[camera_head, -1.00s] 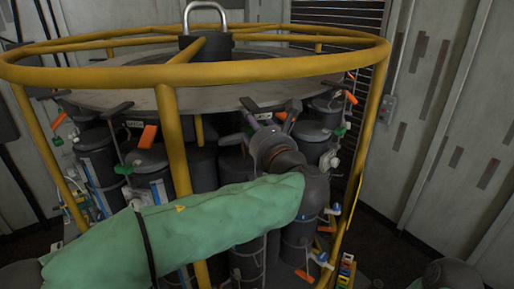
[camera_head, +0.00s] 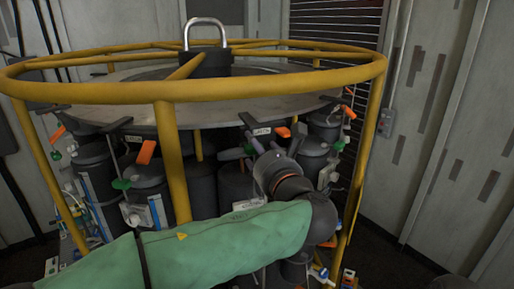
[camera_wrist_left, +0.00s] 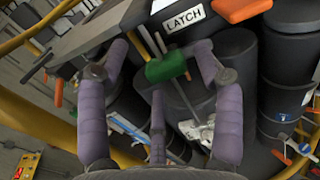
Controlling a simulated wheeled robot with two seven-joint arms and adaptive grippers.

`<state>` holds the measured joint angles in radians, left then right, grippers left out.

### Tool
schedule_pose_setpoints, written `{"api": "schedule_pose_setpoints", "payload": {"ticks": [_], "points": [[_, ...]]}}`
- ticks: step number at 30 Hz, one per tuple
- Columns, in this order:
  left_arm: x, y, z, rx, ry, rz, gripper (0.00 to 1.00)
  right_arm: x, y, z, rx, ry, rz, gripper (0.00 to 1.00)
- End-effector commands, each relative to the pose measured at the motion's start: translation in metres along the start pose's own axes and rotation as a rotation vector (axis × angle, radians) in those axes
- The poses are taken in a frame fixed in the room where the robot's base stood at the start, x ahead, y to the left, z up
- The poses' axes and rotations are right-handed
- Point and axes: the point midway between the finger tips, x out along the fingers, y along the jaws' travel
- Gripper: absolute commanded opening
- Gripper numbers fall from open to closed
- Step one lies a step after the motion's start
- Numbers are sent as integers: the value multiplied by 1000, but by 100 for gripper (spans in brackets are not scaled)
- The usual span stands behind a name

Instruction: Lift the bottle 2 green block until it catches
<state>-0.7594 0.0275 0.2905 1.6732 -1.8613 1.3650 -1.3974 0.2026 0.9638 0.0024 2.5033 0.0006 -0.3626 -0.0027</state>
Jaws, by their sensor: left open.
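In the left wrist view a green block (camera_wrist_left: 166,66) sits on a thin rod below the plate marked LATCH (camera_wrist_left: 184,18), above a dark bottle (camera_wrist_left: 192,105). My left gripper (camera_wrist_left: 165,68) is open, with its purple padded fingers spread around the block; I cannot tell whether any finger touches it. In the head view my left gripper (camera_head: 250,143) reaches under the rim of the round grey plate (camera_head: 215,108), and the block there is hidden behind it. No number marks the bottle legibly. My right gripper is not in view.
A yellow ring frame (camera_head: 200,90) with posts surrounds the rack of dark bottles. Other green blocks (camera_head: 122,184) and orange handles (camera_head: 147,152) hang nearby. An orange handle (camera_wrist_left: 240,8) is close right of the LATCH label. A grey wall (camera_head: 450,130) stands at right.

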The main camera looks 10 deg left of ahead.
Motion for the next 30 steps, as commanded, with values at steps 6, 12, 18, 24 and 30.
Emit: {"api": "schedule_pose_setpoints", "payload": {"ticks": [6,12,18,24,30], "points": [[-16,0,0,1,-1,-2,67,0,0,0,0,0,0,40],[-29,0,0,1,0,-2,67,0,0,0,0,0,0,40],[-43,0,0,1,-1,-2,67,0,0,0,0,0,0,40],[-57,0,0,1,0,-2,67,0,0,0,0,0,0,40],[-67,0,0,1,0,-2,67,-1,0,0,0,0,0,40]]}}
